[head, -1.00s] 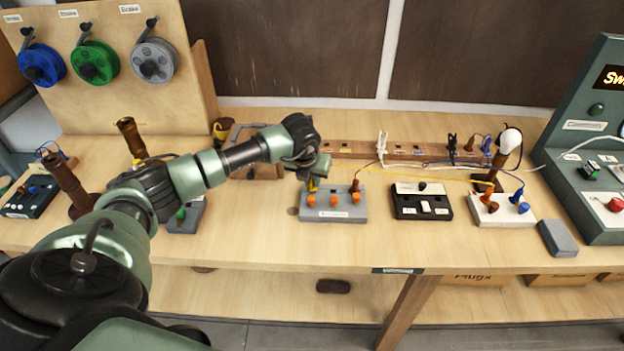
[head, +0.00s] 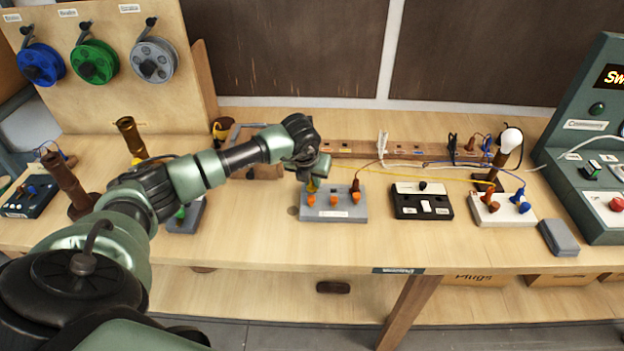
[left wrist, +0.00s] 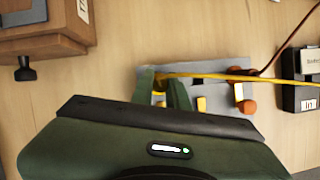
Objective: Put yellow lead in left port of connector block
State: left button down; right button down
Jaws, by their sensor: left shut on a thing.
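The connector block (head: 333,214) is a grey block with several orange levers along its front, near the middle of the bench. It also shows in the left wrist view (left wrist: 220,72). My left gripper (head: 313,184) is at the block's left end, pointing down, its fingers (left wrist: 168,92) shut on the yellow lead's end. The yellow lead (left wrist: 285,79) runs right from between the fingers across the block. In the head view the yellow lead (head: 440,176) runs on toward the lamp base. The fingers hide the left port, so I cannot tell how deep the lead's end sits. My right gripper is not in view.
A brown lead (head: 356,186) stands at the block's right end. A black switch box (head: 422,202) is to its right, then a white lamp base (head: 502,210) with brown and blue plugs. A wooden socket strip (head: 400,151) lies behind. Bare bench lies in front of the block.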

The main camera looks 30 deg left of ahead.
pick_arm(q)
jog(key=shift+f+b, duration=0.3)
jog(key=c, duration=1.3)
grip_release()
jog(key=shift+r, duration=0.1)
